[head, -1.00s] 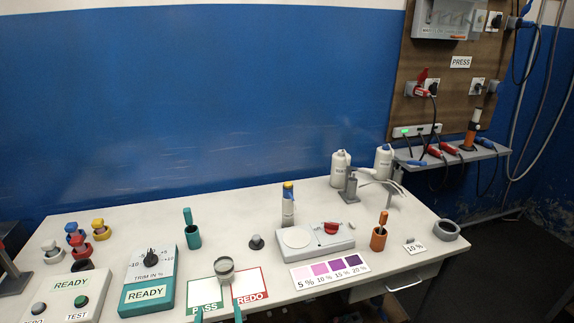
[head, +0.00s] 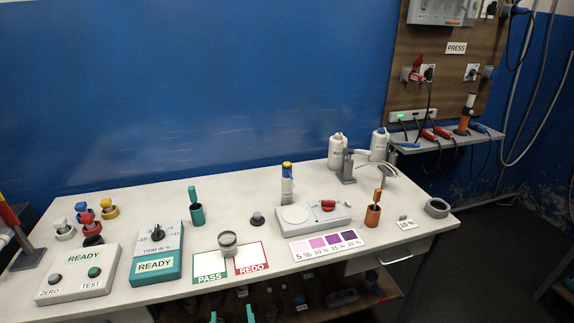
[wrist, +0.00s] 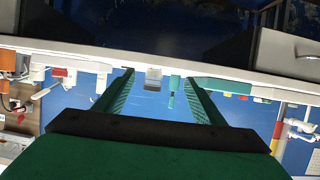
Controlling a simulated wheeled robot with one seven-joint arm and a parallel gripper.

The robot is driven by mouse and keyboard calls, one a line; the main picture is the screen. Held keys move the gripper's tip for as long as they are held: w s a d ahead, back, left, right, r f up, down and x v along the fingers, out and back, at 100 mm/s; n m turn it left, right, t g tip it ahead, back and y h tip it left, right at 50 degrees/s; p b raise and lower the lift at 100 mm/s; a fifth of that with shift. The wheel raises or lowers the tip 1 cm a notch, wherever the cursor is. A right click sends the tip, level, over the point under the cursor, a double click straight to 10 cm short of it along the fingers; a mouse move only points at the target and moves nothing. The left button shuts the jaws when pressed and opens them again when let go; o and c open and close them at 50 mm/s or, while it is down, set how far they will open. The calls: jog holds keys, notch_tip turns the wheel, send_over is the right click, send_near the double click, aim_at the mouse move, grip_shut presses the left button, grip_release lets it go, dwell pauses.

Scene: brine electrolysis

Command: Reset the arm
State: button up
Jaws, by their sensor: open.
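My gripper (head: 232,317) shows as two teal fingertips at the bottom edge of the head view, in front of and below the table's front edge. In the wrist view my gripper (wrist: 160,95) has its two green fingers spread apart, with nothing between them. A small round jar (head: 228,243) stands upright on the PASS/REDO card (head: 212,264), near the line between the two fields. It is clear of my gripper. The rest of my arm is hidden below the head view.
The white table (head: 330,182) carries a teal TRIM dial box (head: 157,253), a ZERO/TEST box (head: 78,274), a grey device with a red knob (head: 325,214), a colour chart (head: 327,246) and orange and teal holders. A shelf (head: 350,300) with items lies below. Floor is clear at right.

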jog(key=s+d+f+m+h, duration=0.15)
jog(key=s+d, duration=0.25)
jog(key=s, duration=0.4)
jog(key=s+d+f+t, duration=0.1)
jog(key=s+d+f, duration=0.25)
jog(key=s, duration=0.35)
jog(key=s+d+f+h, duration=0.1)
jog(key=s+d+f, duration=0.1)
jog(key=s+d, duration=0.45)
jog(key=s+r+m+t, duration=0.1)
jog(key=s+r, duration=0.3)
jog(key=s, duration=0.7)
jog(key=shift+s+d+h, duration=0.15)
jog(key=shift+s+h, duration=0.05)
jog(key=shift+h, duration=0.25)
